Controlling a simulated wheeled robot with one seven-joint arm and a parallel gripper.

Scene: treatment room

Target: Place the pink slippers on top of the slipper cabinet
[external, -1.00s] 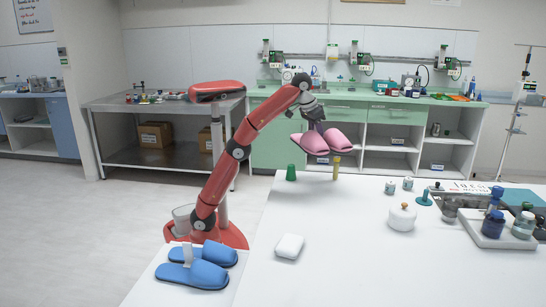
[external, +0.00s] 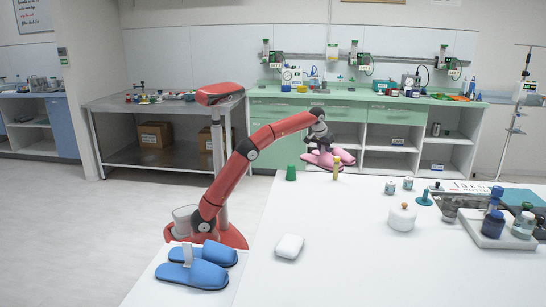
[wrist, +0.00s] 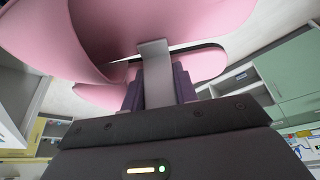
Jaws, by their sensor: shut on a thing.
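The pink slippers (external: 328,158) hang from my gripper (external: 319,148), behind the far edge of the white table in the external view. In the wrist view the pink slippers (wrist: 200,22) fill the top of the picture, and my gripper's fingers (wrist: 157,85) are shut around a grey strip between them. The blue slippers (external: 196,266) lie side by side on a white surface at the front left, with a pale upright strip between them. I cannot tell which piece of furniture is the slipper cabinet; that white surface may be its top.
A green counter (external: 280,130) with open shelves stands behind. A steel bench (external: 120,105) is at the back left.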

